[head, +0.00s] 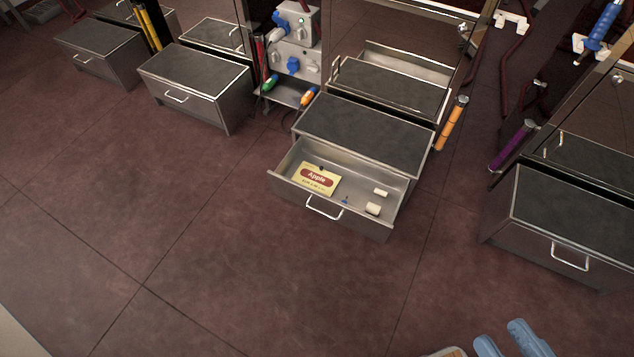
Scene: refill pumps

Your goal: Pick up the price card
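The price card (319,179) is yellow with a red oval label reading "Apple". It lies in the left part of an open metal drawer (362,219) in the head view, tilted against or near the back left, with its printed face showing. A small dark clip or spot shows at its top edge.
The drawer also holds two small whitish pieces (373,209) and a tiny blue item (345,200). A dark-topped step (365,133) stands behind it. Light blue rounded shapes (528,338) cut the bottom edge. The floor (230,270) before the drawer is clear.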

